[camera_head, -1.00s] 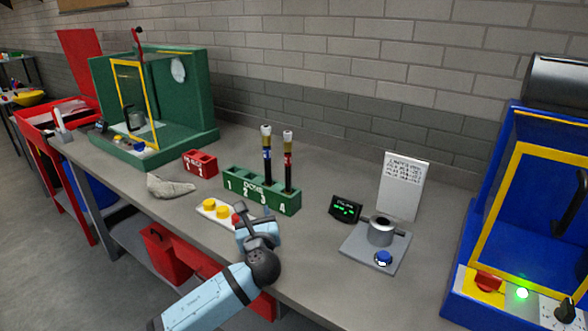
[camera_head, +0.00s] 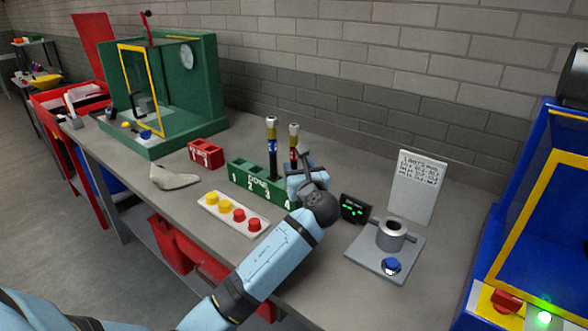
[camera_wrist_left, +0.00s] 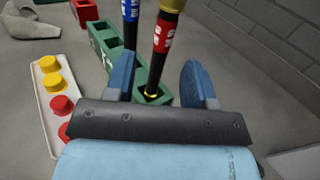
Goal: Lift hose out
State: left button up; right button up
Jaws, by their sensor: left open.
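A green rack marked DONE (camera_head: 240,181) stands on the bench with numbered slots. Two black hoses with brass ends stand upright in it: a blue-labelled hose (camera_head: 271,147) and, to its right, a red-labelled hose (camera_head: 294,140) at the slot 4 end. My left gripper (camera_head: 304,165) is at that end of the rack and partly hides the red-labelled hose's lower part. In the left wrist view, its blue fingers (camera_wrist_left: 160,78) are open, with the red-labelled hose (camera_wrist_left: 162,40) showing between them; I cannot tell whether they touch it. My right gripper is out of view.
A white tray of yellow and red caps (camera_head: 232,213) lies in front of the rack. A red two-slot block (camera_head: 205,153) and a grey cloth-like piece (camera_head: 174,179) are left. A grey fixture with a blue button (camera_head: 385,252) and a small display (camera_head: 354,209) are right.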

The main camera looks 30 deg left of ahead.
aim_at(295, 160)
pick_arm(q)
jog(key=shift+x, duration=2.75)
jog(key=shift+d, duration=0.1)
grip_shut()
